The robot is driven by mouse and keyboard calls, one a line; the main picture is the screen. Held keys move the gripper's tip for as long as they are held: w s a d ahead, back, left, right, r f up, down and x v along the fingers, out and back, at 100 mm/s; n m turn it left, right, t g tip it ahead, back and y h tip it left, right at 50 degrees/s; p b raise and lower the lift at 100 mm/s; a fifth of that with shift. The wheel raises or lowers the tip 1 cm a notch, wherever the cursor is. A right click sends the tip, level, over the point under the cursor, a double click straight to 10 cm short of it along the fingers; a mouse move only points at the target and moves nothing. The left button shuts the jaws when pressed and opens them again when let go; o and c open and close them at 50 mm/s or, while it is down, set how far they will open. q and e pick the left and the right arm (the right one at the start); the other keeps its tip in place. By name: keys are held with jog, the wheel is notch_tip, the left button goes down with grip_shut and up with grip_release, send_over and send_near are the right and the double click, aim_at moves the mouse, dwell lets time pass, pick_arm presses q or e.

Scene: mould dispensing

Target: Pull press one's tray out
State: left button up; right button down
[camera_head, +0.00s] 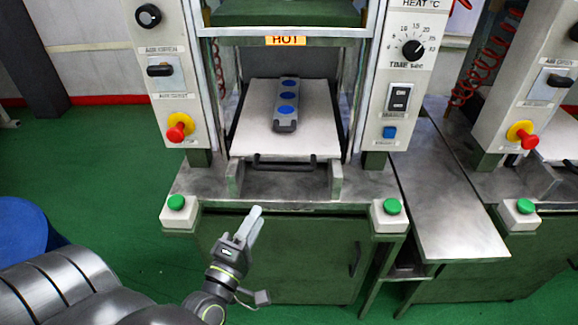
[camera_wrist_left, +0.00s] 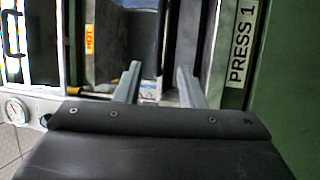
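Press one's tray (camera_head: 315,110) is a pale flat plate lying inside the press frame, with a dark bar handle (camera_head: 285,162) at its front edge. A grey mould (camera_head: 286,126) with three blue discs lies on the tray. My left gripper (camera_head: 256,214) is in front of the press, below and left of the handle in the head view, touching nothing that I can see. In the left wrist view my left gripper (camera_wrist_left: 158,70) has its two fingers apart with nothing held between them. A "PRESS 1" label (camera_wrist_left: 242,45) shows at right there. My right gripper is not in view.
Green buttons on white boxes flank the press front, left (camera_head: 176,202) and right (camera_head: 392,207). A red stop knob (camera_head: 177,133) sits on the left panel. A metal side table (camera_head: 440,200) and another press stand at right. A blue drum (camera_head: 22,230) stands at left.

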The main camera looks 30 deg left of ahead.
pick_arm(q)
jog(key=p, duration=0.5)
send_near(285, 169)
jog(key=w, duration=0.1)
jog(key=p+x, duration=0.1)
jog(key=x, duration=0.2)
jog(key=p+x, duration=0.1)
jog(key=x, duration=0.4)
jog(key=shift+w+a+p, duration=0.25)
jog(key=shift+a+p, duration=0.05)
jog(key=shift+p, duration=0.1)
jog(key=shift+w, duration=0.5)
grip_shut()
